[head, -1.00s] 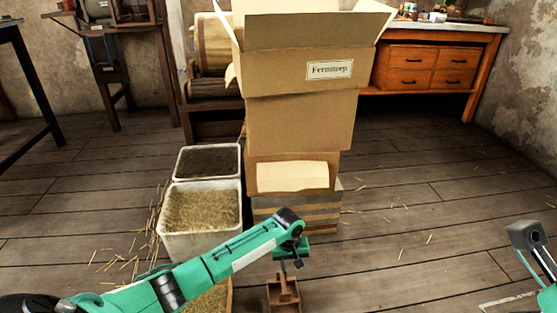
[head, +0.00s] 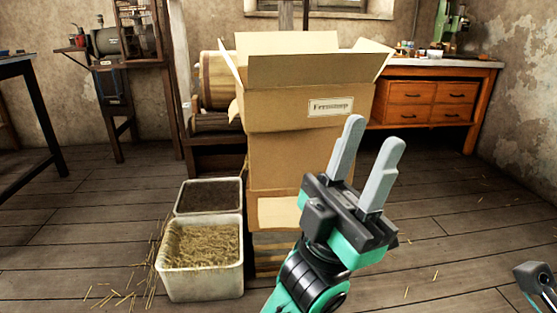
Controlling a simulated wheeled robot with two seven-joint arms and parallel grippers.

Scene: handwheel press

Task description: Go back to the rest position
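My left gripper (head: 368,165) is raised in front of the stacked cardboard boxes, its two grey fingers pointing up and spread apart with nothing between them. It hides part of the lower boxes. Only a grey and teal piece of my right arm (head: 538,285) shows at the lower right edge; its gripper fingers are out of view.
An open cardboard box (head: 290,105) tops a stack of boxes. A white bin of straw (head: 202,285) and a bin of dark material (head: 208,194) stand left of it. An orange workbench (head: 430,100) is behind. Floor at right is clear apart from scattered straw.

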